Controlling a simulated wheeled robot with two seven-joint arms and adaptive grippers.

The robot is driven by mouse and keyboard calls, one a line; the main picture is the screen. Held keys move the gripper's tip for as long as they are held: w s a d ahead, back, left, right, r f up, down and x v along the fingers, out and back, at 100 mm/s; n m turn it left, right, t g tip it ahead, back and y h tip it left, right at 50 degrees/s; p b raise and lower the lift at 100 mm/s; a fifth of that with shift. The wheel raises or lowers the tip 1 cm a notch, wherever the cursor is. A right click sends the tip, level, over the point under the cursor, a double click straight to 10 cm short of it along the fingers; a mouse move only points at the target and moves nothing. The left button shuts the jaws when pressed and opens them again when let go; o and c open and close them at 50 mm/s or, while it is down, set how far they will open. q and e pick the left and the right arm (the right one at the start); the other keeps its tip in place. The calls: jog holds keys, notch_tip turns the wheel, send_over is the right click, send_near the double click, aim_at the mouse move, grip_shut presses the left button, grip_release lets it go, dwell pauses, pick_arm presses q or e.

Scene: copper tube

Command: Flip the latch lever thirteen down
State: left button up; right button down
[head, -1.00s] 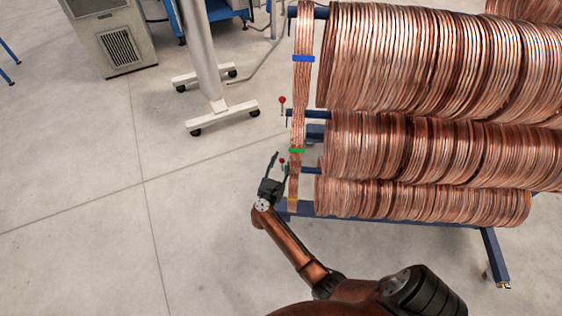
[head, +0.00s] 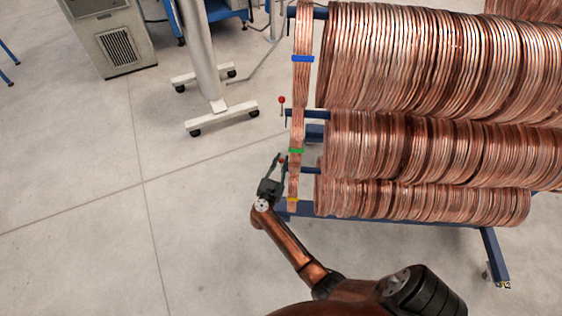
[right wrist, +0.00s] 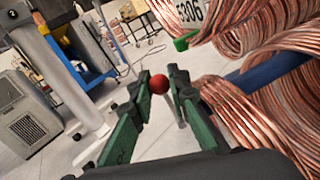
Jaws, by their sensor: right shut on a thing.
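My right gripper (head: 281,158) is at the left end of the copper coil rack, by the lower latch lever with a red ball knob (head: 283,161). In the right wrist view the red ball knob (right wrist: 159,84) and its thin pale stem sit between the fingers of my right gripper (right wrist: 160,76), which is shut on the lever near the tips. A second lever with a red ball (head: 281,99) stands upright higher on the rack. I cannot read a number on either lever. My left gripper is not in view.
Copper coils (head: 430,147) fill the blue rack (head: 494,258) to the right of my gripper. Blue, green and yellow clips mark the end coils. A wheeled stand (head: 218,108) and a grey cabinet (head: 117,45) stand at the back left. The floor to the left is clear.

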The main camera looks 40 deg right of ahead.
jog(key=shift+a+f, duration=0.1)
jog(key=shift+w+a+n, duration=0.2)
jog(key=shift+n, duration=0.5)
pick_arm(q)
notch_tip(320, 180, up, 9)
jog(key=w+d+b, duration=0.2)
jog(key=b, duration=0.1)
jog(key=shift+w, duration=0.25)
pick_arm(e)
jog(key=w+a+f+n+t, duration=0.1)
jog(key=f+n+t, duration=0.1)
jog(key=n, duration=0.7)
jog(key=w+a+f+n+t+y, duration=0.1)
jog(key=w+a+f+n+t, duration=0.1)
jog(key=n, duration=0.7)
jog(key=shift+a+f+n, duration=0.15)
jog(key=shift+f+n, duration=0.25)
jog(key=shift+f, duration=0.2)
jog(key=shift+w, duration=0.1)
jog(key=c, duration=1.9)
grip_release()
jog(key=shift+o, duration=0.4)
